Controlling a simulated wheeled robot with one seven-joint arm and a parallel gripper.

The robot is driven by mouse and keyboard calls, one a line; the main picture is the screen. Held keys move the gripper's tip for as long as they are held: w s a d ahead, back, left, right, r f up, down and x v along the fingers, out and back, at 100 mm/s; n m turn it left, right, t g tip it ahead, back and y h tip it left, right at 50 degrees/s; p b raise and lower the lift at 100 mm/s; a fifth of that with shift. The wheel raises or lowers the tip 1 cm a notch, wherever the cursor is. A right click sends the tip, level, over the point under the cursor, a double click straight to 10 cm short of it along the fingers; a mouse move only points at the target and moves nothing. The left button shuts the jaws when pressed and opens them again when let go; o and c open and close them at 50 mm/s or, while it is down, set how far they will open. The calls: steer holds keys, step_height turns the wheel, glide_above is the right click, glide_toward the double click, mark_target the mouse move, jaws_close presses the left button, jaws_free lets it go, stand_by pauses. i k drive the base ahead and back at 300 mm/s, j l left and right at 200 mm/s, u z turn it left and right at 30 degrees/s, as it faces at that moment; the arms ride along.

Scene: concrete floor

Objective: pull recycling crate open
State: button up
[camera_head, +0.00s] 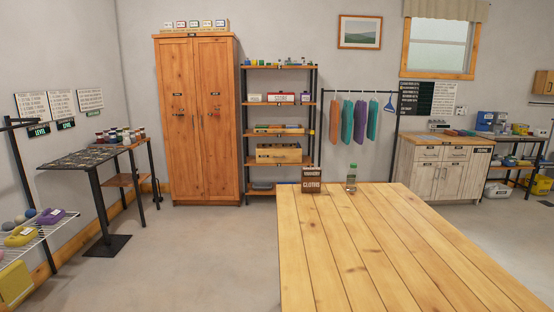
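No crate here can be surely told as the recycling crate, since the labels are too small to read. A wooden crate-like box (279,154) with a dark label sits on the middle of the open shelf unit. A yellow bin (14,284) stands low at the left edge under a wire rack. A white bin (497,190) and a yellow bin (541,185) sit low under the table at the far right. My gripper is not in view.
A large plank table (395,245) fills the front right, with a dark box labelled cloths (311,180) and a bottle (351,178) at its far edge. A tall wooden cabinet (197,120) and a whitewashed cabinet (441,168) stand at the back. Floor (185,255) is clear left of the table.

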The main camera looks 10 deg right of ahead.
mark_target(265, 152)
steer(key=i+j+u, duration=0.4)
steer(key=j, duration=0.2)
steer(key=i+j+u, duration=0.85)
steer(key=i, duration=0.15)
steer(key=i+z, duration=0.3)
steer(key=i, duration=0.2)
steer(key=i+j+z, duration=0.15)
steer(key=i+z, duration=0.15)
steer(key=i, duration=0.15)
steer(key=i+l+z, duration=0.15)
steer(key=i+z, duration=0.3)
steer(key=i, duration=0.5)
steer(key=i+j+z, duration=0.15)
steer(key=i+z, duration=0.35)
steer(key=i, duration=0.4)
steer(key=i+z, duration=0.1)
steer(key=i, duration=1.85)
steer(key=i+l, duration=0.15)
steer(key=i, duration=0.75)
steer(key=i+l, duration=0.15)
steer(key=i, duration=0.7)
steer(key=i+l, duration=0.25)
steer(key=l, duration=0.15)
steer(key=i+l, duration=0.3)
steer(key=l, duration=0.15)
steer(key=i+l, duration=0.25)
steer(key=l, duration=0.15)
